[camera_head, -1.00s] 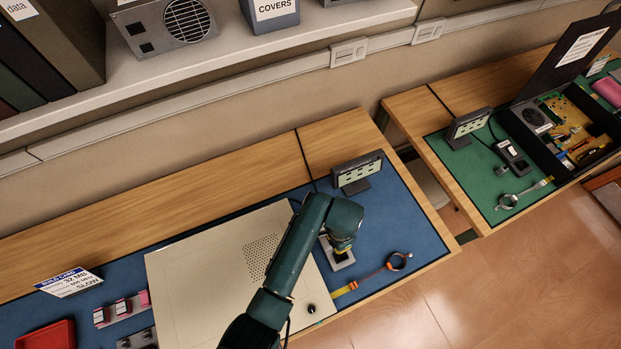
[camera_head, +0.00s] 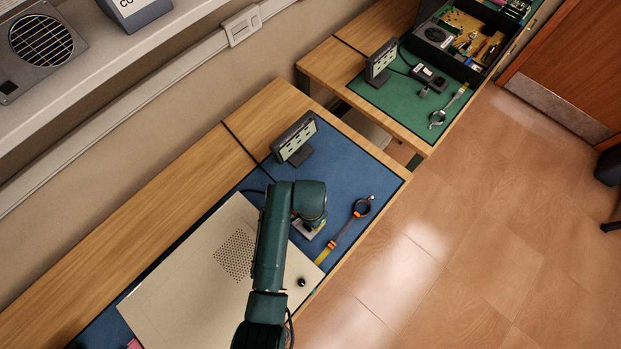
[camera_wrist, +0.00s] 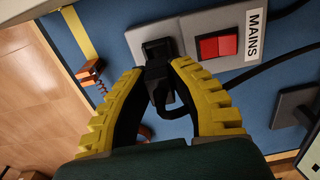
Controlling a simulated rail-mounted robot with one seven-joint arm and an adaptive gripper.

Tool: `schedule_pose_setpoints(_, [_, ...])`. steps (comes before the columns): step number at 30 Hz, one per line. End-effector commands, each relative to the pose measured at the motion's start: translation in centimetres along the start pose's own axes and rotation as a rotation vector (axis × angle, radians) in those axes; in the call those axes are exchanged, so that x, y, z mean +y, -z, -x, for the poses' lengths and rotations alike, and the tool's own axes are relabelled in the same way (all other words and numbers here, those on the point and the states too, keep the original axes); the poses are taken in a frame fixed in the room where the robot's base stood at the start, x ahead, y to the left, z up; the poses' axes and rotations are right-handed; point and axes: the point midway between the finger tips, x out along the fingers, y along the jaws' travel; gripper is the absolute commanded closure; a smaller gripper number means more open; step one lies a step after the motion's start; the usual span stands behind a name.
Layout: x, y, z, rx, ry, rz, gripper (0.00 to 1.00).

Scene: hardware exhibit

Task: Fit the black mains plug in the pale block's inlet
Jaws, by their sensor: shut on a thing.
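The pale block (camera_wrist: 190,32) lies on the blue mat, with a red rocker switch (camera_wrist: 217,45) and a MAINS label on its top. Its dark inlet (camera_wrist: 158,48) is at the block's left part. My gripper (camera_wrist: 158,68), with yellow ribbed fingers, is shut on the black mains plug (camera_wrist: 161,88), right at the inlet. The plug's front end meets the dark inlet area; I cannot tell how deep it sits. A black cable loops from it. In the head view the block (camera_head: 309,233) shows only partly beneath my gripper (camera_head: 309,222), whose fingers are mostly hidden.
A cream computer case (camera_head: 190,275) lies left of the block. A wrist strap (camera_head: 345,230) lies to the right, near the table edge. A grey stand with a socket-patterned panel (camera_head: 295,137) is behind. A second bench with a green mat (camera_head: 395,98) stands beyond a gap.

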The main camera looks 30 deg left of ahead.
Motion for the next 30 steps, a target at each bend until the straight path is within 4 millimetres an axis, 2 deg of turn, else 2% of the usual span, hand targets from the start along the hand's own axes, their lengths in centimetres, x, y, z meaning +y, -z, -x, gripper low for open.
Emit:
schedule_pose_setpoints(17, [0.0,0.0,0.0,0.0,0.0,0.0,0.99])
schedule_pose_setpoints(30, [-0.1,0.0,-1.0,0.0,0.0,0.0,0.99])
